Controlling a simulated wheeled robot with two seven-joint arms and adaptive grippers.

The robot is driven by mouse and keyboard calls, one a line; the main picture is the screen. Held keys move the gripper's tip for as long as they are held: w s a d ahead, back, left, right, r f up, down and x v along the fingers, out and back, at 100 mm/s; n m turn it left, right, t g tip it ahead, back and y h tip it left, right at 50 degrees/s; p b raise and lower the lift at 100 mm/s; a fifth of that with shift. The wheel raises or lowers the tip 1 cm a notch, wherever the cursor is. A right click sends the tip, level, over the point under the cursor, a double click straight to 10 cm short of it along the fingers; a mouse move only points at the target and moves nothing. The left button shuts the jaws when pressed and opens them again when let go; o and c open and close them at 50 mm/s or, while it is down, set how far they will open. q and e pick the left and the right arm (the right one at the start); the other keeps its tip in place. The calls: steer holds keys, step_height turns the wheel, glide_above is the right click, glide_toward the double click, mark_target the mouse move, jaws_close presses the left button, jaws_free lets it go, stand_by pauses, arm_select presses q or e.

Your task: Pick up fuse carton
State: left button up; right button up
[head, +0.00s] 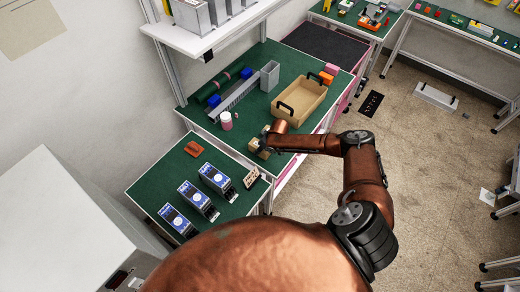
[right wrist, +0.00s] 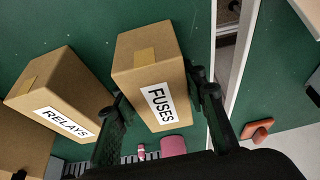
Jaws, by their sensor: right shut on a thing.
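The fuse carton (right wrist: 146,52) is a brown box with a white FUSES label. In the right wrist view it sits between the two fingers of my right gripper (right wrist: 158,90), which is shut on it. In the head view my right gripper (head: 264,142) is at the front edge of the middle green bench, and the carton (head: 254,147) is small and partly hidden there. I cannot tell whether it is touching the bench. My left gripper is not in view.
A brown RELAYS carton (right wrist: 60,92) stands close beside the fuse carton, with another box partly in view. A tan tray (head: 277,111) with black handles and a pink jar (head: 226,122) are nearby. Several blue-fronted devices (head: 216,177) stand on the nearer bench.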

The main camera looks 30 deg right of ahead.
steer(key=shift+s+f, duration=0.1)
steer(key=c, duration=0.5)
